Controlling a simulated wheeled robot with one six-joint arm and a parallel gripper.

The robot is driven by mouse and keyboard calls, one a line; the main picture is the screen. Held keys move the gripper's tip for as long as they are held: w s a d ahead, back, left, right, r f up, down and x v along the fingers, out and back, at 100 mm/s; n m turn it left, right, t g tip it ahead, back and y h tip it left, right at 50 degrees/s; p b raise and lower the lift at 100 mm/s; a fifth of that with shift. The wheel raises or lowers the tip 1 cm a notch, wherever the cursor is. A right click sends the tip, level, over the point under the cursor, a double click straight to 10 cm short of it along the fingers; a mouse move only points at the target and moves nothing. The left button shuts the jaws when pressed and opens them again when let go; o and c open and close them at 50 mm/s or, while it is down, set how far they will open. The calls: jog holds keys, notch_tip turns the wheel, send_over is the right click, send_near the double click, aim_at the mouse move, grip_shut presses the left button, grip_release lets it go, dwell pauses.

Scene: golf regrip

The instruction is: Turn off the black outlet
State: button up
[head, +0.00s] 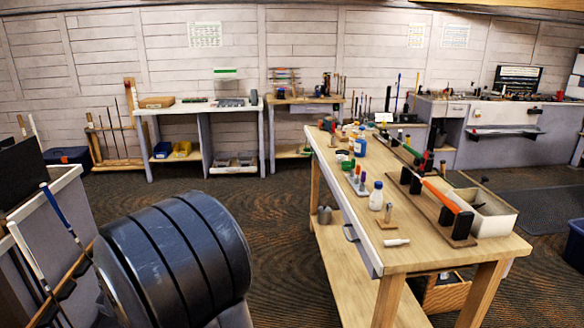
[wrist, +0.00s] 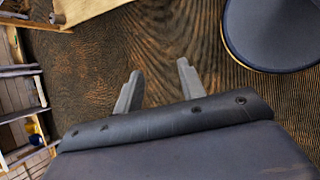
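No black outlet can be made out in either view. My gripper (wrist: 158,76) shows in the wrist view with its two grey fingers apart. It is open and empty, above the dark patterned carpet. My gripper does not show in the head view.
A wooden workbench (head: 440,255) with bottles, tools and a white box (head: 492,222) stands at the right. Benches (head: 215,106) line the back wall. Carpet (head: 285,235) is clear between the cylinder and the workbench.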

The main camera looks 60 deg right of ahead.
jog(key=w+d+f+n+h, duration=0.1)
jog(key=w+d, duration=0.2)
jog(key=w+d+f+n+g+h, duration=0.1)
jog(key=w+d+f+n, duration=0.1)
jog(key=w+d, duration=0.1)
jog(key=w+d+f+n+h, duration=0.1)
jog(key=w+d+n, duration=0.1)
jog(key=d, duration=0.1)
jog(key=shift+w+d+f+g, duration=0.3)
jog(key=shift+w+d+g, duration=0.1)
grip_shut()
jog(key=shift+w+d+n, duration=0.1)
jog(key=shift+d+n, duration=0.05)
jog(key=shift+n, duration=0.15)
